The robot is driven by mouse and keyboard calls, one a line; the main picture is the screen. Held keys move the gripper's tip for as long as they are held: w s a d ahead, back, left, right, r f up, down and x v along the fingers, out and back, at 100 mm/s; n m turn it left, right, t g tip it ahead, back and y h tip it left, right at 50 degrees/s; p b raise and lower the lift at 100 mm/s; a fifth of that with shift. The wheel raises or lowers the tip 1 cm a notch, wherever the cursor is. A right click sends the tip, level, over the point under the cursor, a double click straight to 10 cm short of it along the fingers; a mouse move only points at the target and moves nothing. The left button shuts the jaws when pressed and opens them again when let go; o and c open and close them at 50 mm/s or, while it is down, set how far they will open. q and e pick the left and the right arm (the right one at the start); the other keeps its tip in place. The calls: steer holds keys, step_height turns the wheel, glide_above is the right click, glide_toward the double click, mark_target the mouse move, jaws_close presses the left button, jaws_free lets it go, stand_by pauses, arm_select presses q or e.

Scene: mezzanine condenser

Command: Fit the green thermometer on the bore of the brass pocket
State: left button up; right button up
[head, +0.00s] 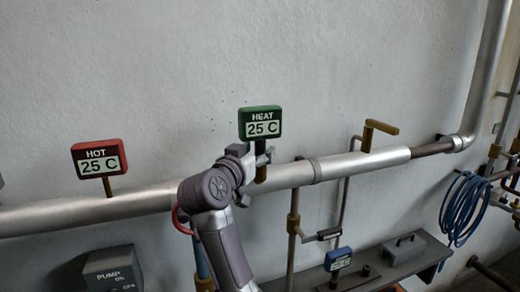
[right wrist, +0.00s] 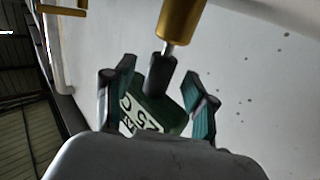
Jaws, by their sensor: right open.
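The green thermometer (head: 261,122), reading HEAT 25 C, stands upright above the silver pipe. Its dark collar shows in the right wrist view (right wrist: 158,82), with a short length of thin silver probe between it and the brass pocket (right wrist: 182,18). The probe's tip is hidden, apparently inside the pocket's bore. In the head view the brass pocket (head: 261,174) is under the thermometer, partly covered by my gripper. My right gripper (right wrist: 160,72) is open, its fingers on either side of the thermometer, with a visible gap on the right side. My left gripper is not in view.
A red HOT thermometer (head: 98,158) stands on the pipe (head: 60,216) at left. A blue thermometer (head: 338,259) and a grey box (head: 403,249) are on the shelf below. Blue hose (head: 463,210) hangs at right.

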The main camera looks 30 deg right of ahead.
steer(key=v, duration=1)
